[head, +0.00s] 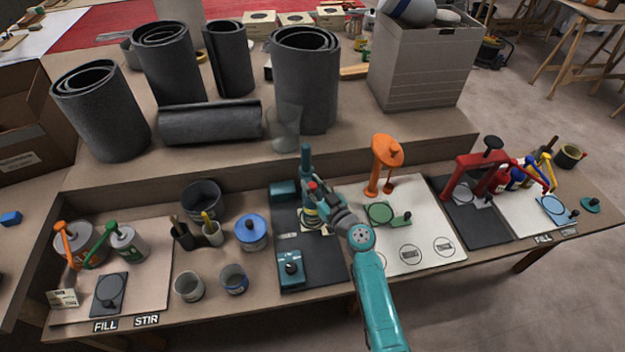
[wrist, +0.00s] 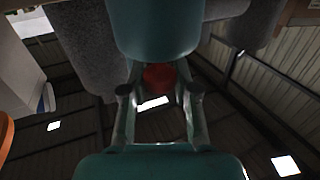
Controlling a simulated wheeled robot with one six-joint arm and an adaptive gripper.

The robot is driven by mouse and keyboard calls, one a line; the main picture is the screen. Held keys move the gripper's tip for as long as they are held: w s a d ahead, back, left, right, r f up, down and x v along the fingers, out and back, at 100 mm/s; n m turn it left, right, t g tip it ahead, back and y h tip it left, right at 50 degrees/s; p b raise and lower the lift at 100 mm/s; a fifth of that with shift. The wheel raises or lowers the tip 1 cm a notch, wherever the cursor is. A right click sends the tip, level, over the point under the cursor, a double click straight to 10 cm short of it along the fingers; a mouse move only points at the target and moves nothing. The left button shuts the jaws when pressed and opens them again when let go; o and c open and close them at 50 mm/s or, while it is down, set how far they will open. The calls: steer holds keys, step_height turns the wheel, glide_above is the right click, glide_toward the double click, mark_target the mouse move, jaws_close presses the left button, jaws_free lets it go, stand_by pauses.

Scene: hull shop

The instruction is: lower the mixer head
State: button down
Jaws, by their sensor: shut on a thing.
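A teal mixer stands on a dark mat (head: 322,262) at the middle of the bench in the head view. Its upright teal mixer head (head: 306,160) rises above the stand, with a red knob (head: 312,186) near my fingers. My gripper (head: 325,203) reaches in from the front right and is shut on the mixer at this knob. In the wrist view the red knob (wrist: 158,77) shows between my fingers, below a large teal rounded part. A striped can (head: 310,219) is partly hidden under my gripper. The exact contact is small and partly covered.
An orange stand (head: 386,150) is close on the right, near my arm. Grey rolls (head: 305,80) stand on the raised shelf behind.

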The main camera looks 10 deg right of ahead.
steer(key=shift+f, duration=0.3)
steer(key=c, duration=1)
jaws_free()
steer(key=shift+f, duration=0.1)
steer(key=shift+o, duration=0.8)
steer(key=v, duration=1.2)
